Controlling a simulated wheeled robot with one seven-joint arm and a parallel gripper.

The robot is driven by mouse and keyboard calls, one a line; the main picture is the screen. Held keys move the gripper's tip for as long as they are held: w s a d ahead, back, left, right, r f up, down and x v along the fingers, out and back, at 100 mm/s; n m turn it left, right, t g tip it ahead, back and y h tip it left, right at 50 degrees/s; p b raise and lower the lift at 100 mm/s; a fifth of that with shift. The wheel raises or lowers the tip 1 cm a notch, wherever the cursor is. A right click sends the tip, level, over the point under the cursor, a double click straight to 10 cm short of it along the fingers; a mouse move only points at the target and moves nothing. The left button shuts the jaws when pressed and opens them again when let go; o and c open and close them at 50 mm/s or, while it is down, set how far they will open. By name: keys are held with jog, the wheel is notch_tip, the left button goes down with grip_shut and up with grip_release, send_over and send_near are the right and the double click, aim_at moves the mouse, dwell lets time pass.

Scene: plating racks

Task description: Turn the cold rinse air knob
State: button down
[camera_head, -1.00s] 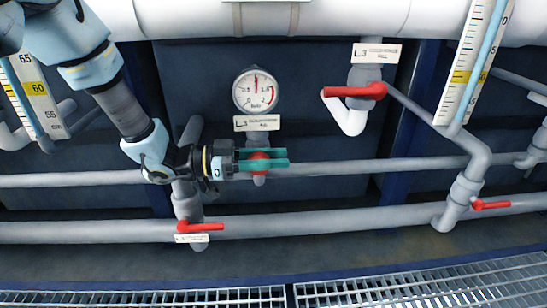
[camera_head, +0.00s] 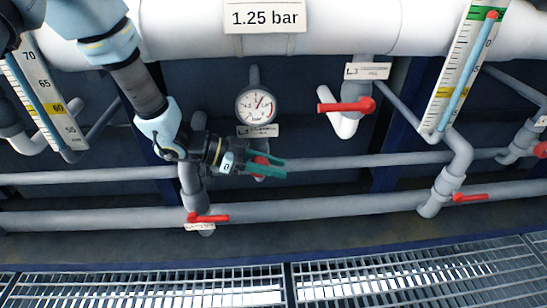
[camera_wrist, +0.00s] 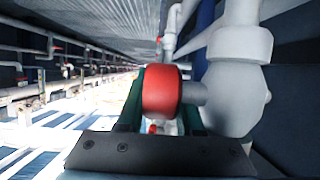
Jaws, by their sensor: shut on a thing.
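The red air knob (camera_head: 261,166) is on the grey pipework below a round pressure gauge (camera_head: 256,104). My gripper (camera_head: 279,168) is shut on it, with one teal finger on each side. In the wrist view the red knob (camera_wrist: 161,92) fills the space between the fingers, and its stem runs right into a grey valve body (camera_wrist: 235,85). The gauge needle points up and to the right. A sign (camera_head: 265,17) above it reads "1.25 bar". The small label (camera_head: 258,131) under the gauge is too small to read.
A red lever (camera_head: 347,106) is to the right of the gauge. More red levers are on the lower pipe, one at left (camera_head: 208,217) and one at right (camera_head: 470,197). Scaled tubes stand at both sides. A metal grating (camera_head: 150,285) lies below.

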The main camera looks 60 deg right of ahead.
jog(key=c, duration=0.8)
grip_release()
jog(key=shift+c, duration=0.2)
jog(key=p+v, duration=0.3)
jog(key=v, duration=0.7)
jog(key=shift+w+a, duration=0.3)
jog(key=shift+r, duration=0.1)
